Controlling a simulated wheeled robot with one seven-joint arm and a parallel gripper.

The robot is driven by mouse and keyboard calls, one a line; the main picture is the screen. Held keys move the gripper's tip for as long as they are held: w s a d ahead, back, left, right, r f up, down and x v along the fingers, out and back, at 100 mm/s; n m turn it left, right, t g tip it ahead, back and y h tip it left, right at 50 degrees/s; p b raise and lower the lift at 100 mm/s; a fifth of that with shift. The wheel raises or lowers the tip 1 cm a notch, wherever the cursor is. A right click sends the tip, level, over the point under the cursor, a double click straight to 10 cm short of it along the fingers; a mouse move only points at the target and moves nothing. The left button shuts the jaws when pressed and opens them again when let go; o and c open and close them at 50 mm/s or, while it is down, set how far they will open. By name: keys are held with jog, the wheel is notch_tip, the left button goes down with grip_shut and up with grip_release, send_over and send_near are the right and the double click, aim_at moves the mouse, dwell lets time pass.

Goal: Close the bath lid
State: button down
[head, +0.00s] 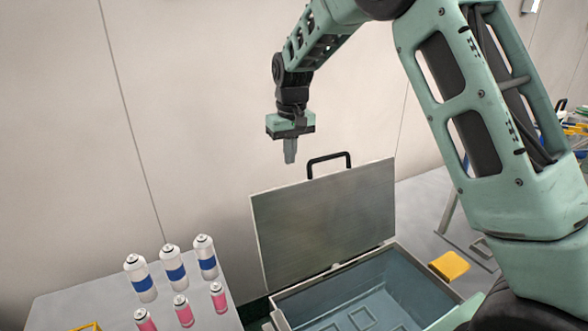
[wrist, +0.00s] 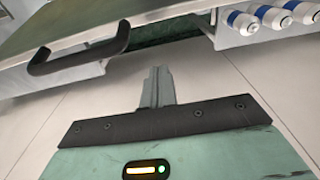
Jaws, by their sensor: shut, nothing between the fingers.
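The bath (head: 372,290) is an open metal basin with a blue-grey inside at the lower middle of the head view. Its lid (head: 325,220) is a flat grey panel standing raised, close to upright, along the bath's back edge. A black handle (head: 329,160) sits on the lid's top edge; it also shows at the upper left of the wrist view (wrist: 75,62). My gripper (head: 290,158) is shut and empty, pointing down, above and left of the handle in the head view. In the wrist view its closed fingers (wrist: 158,85) are apart from the handle.
Several spray cans (head: 172,268) with blue or pink bands stand on a light table (head: 75,300) left of the bath. A yellow block (head: 449,265) lies right of the bath. A plain wall (head: 190,90) is behind.

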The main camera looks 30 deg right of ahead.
jog(key=shift+s+f+p, duration=1.8)
jog(key=shift+f+p, duration=0.2)
jog(key=shift+f, duration=0.05)
